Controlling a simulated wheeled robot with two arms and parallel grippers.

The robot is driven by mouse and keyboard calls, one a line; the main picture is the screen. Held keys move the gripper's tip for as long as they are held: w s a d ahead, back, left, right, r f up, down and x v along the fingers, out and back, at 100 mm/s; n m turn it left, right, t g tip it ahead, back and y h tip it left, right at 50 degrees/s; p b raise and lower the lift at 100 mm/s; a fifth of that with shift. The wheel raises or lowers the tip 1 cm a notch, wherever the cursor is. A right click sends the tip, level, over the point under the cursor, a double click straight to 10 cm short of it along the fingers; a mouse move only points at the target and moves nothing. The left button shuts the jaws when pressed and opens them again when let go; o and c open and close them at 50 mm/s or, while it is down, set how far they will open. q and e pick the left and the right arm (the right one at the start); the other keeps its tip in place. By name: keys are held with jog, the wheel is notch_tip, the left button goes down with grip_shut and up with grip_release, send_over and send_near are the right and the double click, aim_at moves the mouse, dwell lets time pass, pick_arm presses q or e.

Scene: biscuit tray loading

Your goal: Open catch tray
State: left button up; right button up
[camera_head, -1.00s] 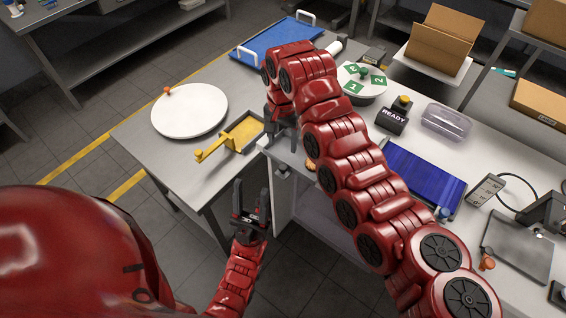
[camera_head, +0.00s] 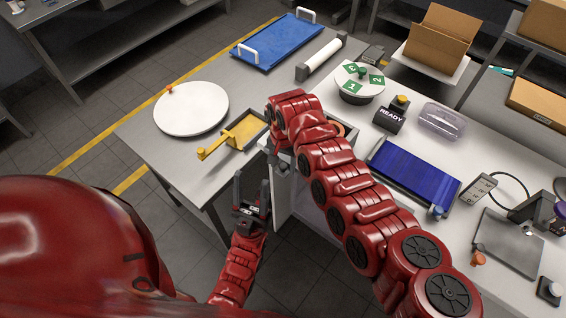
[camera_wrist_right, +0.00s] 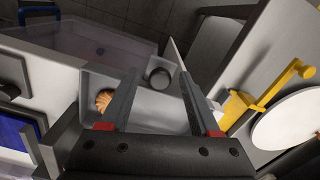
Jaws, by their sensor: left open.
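A grey tray (camera_wrist_right: 152,108) shows in the right wrist view, with a round golden biscuit (camera_wrist_right: 104,100) at its left end and a dark round cylinder (camera_wrist_right: 159,76) at its far side. A thin upright panel stands along its right side. My right gripper (camera_wrist_right: 157,74) is open over this tray, its fingers apart with the tray floor showing between them. In the head view the right gripper (camera_head: 283,163) is at the bench's near edge, and my arm hides most of the tray. My left gripper (camera_head: 252,188) is open and empty, low in front of the table.
A yellow handled piece (camera_head: 240,134) and a white round plate (camera_head: 191,108) are on the left table. A blue tray (camera_head: 277,42) and a white roller (camera_head: 322,58) lie behind. A numbered turntable (camera_head: 352,96), READY box (camera_head: 389,118) and blue belt (camera_head: 414,175) occupy the bench.

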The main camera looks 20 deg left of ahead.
grip_shut()
dwell(1.2)
